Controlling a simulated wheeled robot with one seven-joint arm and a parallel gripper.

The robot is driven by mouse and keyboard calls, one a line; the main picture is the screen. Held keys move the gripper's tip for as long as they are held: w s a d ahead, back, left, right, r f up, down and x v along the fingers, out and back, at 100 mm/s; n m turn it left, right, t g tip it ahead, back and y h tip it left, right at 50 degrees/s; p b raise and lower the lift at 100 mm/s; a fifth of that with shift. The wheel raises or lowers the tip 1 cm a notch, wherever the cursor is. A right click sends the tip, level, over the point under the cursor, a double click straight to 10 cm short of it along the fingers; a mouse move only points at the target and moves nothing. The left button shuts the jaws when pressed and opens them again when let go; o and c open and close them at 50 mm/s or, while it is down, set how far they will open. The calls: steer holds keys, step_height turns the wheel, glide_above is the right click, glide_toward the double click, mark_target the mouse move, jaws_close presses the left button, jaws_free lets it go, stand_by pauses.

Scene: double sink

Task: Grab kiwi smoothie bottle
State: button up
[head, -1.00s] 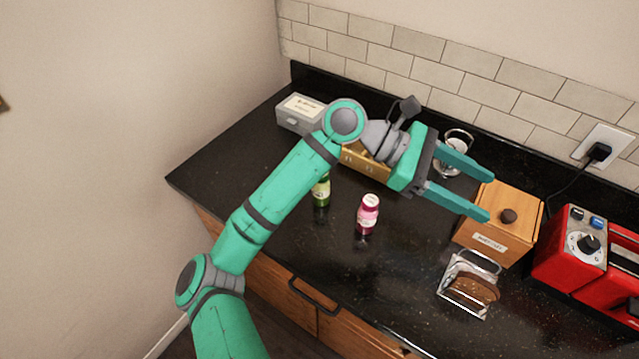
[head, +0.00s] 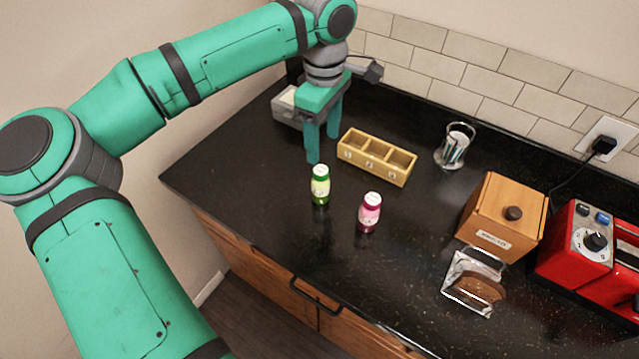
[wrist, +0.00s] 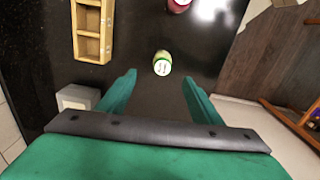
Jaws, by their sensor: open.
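The kiwi smoothie bottle, green with a pale label and white cap (head: 320,185), stands upright on the black counter. In the wrist view the green bottle (wrist: 162,64) is seen from above, beyond my fingertips and roughly in line with the gap between them. My gripper (head: 323,148) is open and empty, pointing down above the counter, behind and slightly left of the bottle in the head view. Its two fingers (wrist: 160,82) show apart in the wrist view. Nothing touches the bottle.
A pink bottle (head: 369,212) stands close to the right of the green one. A wooden compartment box (head: 377,157) is behind, and a grey-white box (head: 286,108) stands at the back left. A bread box (head: 501,217), toast rack (head: 474,281) and red toaster (head: 574,254) are at right.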

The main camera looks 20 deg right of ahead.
mark_target(320, 170)
step_height(320, 170, down, 5)
steer(key=shift+f, duration=0.15)
steer(key=shift+s+a+f, duration=0.1)
steer(key=shift+a+f, duration=0.05)
steer(key=shift+f, duration=1.2)
steer(key=shift+a+f, duration=0.1)
steer(key=shift+f, duration=1.25)
jaws_close()
